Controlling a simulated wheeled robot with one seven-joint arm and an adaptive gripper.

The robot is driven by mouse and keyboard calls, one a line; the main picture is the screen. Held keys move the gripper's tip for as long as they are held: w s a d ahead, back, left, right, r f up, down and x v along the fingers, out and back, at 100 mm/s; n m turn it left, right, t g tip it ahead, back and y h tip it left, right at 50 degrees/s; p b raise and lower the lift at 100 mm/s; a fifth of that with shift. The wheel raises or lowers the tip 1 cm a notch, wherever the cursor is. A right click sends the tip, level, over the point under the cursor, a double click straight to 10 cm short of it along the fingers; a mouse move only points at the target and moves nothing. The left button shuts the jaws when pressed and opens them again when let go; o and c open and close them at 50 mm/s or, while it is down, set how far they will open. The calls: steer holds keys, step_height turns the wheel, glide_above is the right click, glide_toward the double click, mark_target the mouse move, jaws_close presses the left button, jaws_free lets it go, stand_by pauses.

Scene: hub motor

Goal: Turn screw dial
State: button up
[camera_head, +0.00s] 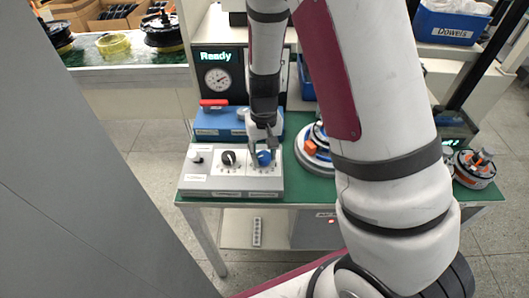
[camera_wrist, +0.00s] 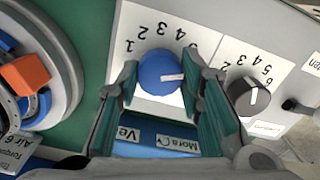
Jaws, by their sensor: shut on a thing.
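The control box (camera_head: 230,182) stands on the green table with a blue dial (camera_head: 265,158) and a black dial (camera_head: 228,158) on its top. My gripper (camera_head: 264,150) reaches straight down over the blue dial. In the wrist view the two fingers lie on either side of the blue dial (camera_wrist: 155,66), shut on it. Its white pointer mark points to the right of that picture, and a numbered scale curves around its far side. The black dial (camera_wrist: 249,96) is free, with its own numbered scale. Labels below the blue dial are partly hidden by the fingers.
A blue case (camera_head: 212,124) with a red handle lies behind the box. A round motor part with an orange block (camera_head: 310,147) stands close to the right of the box. A gauge display (camera_head: 217,70) reads "Ready".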

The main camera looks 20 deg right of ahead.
mark_target(264, 155)
steer(key=shift+m, duration=0.8)
steer(key=shift+w, duration=0.1)
steer(key=o, duration=1.2)
steer(key=shift+c, duration=0.2)
step_height(264, 155, up, 12)
